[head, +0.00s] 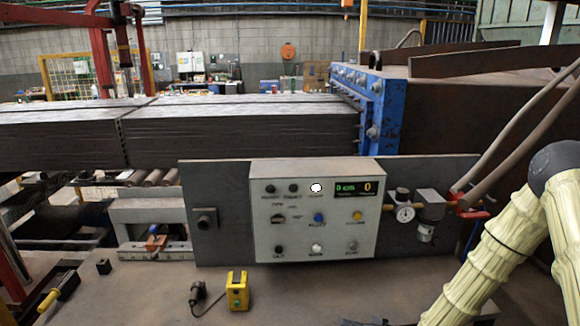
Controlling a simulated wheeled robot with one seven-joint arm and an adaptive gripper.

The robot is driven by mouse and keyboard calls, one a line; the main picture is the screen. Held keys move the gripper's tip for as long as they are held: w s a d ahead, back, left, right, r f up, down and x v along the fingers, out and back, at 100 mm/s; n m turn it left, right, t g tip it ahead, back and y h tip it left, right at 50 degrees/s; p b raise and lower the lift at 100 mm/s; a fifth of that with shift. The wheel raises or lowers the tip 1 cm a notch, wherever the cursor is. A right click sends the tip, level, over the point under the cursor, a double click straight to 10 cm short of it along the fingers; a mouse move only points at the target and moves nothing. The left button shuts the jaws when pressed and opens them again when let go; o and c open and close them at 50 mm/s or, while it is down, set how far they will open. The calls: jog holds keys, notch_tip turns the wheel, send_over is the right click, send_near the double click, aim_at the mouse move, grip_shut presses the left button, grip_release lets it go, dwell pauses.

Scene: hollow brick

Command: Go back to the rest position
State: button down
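My arm, in a pale ribbed cover with a dark joint, shows at the right edge of the head view. Its upper end reaches the right border, and my gripper is not visible in this frame. A grey control box (315,222) with several buttons and a lit display (359,189) stands on the bench in front of me. No part of the arm touches the box in this view.
A yellow box (237,291) and a dark plug (199,292) lie on the bench (130,306). A gauge (405,213) and a red valve (470,213) sit right of the control box, close to my arm. Dark slabs (240,135) and a blue machine frame (372,110) stand behind.

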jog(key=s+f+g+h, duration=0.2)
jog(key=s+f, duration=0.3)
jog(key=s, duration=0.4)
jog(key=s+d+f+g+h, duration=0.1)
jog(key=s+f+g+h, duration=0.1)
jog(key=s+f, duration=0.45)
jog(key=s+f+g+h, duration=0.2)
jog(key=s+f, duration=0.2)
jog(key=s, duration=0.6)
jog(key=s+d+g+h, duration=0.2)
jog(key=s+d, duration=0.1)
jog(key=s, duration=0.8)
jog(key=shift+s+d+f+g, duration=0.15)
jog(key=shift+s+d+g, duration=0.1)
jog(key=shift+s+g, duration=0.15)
